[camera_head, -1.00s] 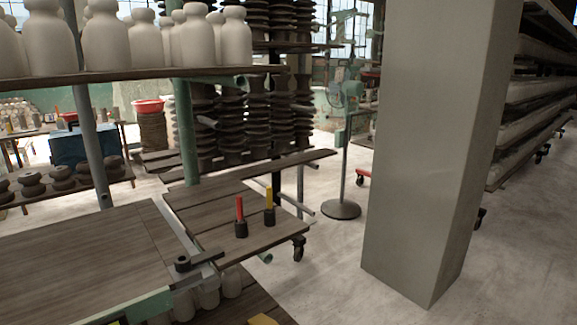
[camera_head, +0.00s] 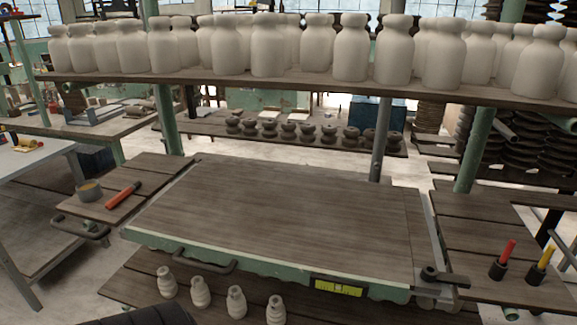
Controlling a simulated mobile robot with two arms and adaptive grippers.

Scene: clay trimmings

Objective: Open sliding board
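The wide wooden board (camera_head: 280,210) lies flat across the middle of the head view, on a green frame (camera_head: 265,272). It covers the frame's top, and nothing beneath it shows. A dark bar handle (camera_head: 205,262) sits on the frame's front left. A yellow label (camera_head: 338,287) is on the front right. A dark lever-like piece (camera_head: 442,277) sits at the front right corner, on a grey metal rail (camera_head: 428,235). I cannot tell whether it holds the board. Neither of my grippers is in view.
A shelf (camera_head: 270,86) of white bottle forms spans above the board. A left side shelf (camera_head: 90,207) holds a cup and an orange-handled tool. A right side shelf (camera_head: 480,240) holds red and yellow handled tools. Several small pale forms (camera_head: 198,290) stand below the front edge.

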